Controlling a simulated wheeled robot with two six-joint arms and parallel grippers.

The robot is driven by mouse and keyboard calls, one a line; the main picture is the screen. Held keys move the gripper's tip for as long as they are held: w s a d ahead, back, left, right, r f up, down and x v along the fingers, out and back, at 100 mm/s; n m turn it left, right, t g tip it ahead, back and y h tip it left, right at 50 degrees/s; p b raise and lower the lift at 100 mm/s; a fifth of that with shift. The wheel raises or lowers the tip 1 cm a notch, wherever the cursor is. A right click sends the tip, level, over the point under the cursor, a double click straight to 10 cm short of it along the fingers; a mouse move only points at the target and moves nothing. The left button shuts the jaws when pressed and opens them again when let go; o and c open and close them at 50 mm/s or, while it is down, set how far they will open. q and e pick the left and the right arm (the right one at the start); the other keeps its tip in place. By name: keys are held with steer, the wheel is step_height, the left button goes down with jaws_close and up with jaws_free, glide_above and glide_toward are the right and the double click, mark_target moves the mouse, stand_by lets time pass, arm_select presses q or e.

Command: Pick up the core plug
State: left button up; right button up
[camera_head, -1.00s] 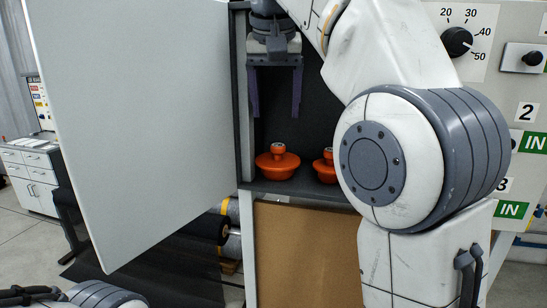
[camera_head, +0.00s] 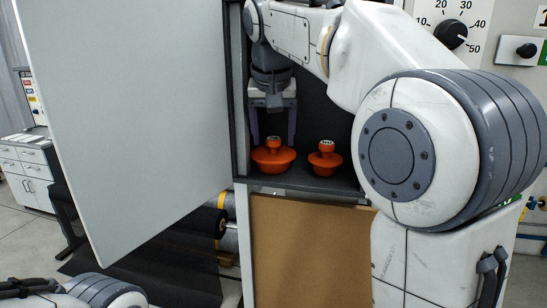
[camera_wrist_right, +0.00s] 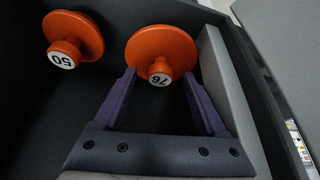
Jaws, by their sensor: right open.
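Two orange core plugs stand on the shelf inside the open cabinet. The left, larger plug (camera_head: 273,158) shows in the right wrist view marked 76 (camera_wrist_right: 161,52). The right, smaller plug (camera_head: 325,158) is marked 50 in the wrist view (camera_wrist_right: 74,36). My right gripper (camera_head: 273,142) points down over the larger plug. Its purple fingers are open, one on each side of the plug's knob, and they also show in the right wrist view (camera_wrist_right: 158,82). I cannot tell whether they touch the plug. My left gripper is not in view.
A large pale cabinet door (camera_head: 135,110) stands open on the left. The dark shelf (camera_head: 305,184) has walls close beside the right gripper. A control panel with a black dial (camera_head: 450,35) is at the right. Dark rolls (camera_head: 200,222) lie below.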

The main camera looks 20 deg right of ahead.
jaws_close()
stand_by(1.3)
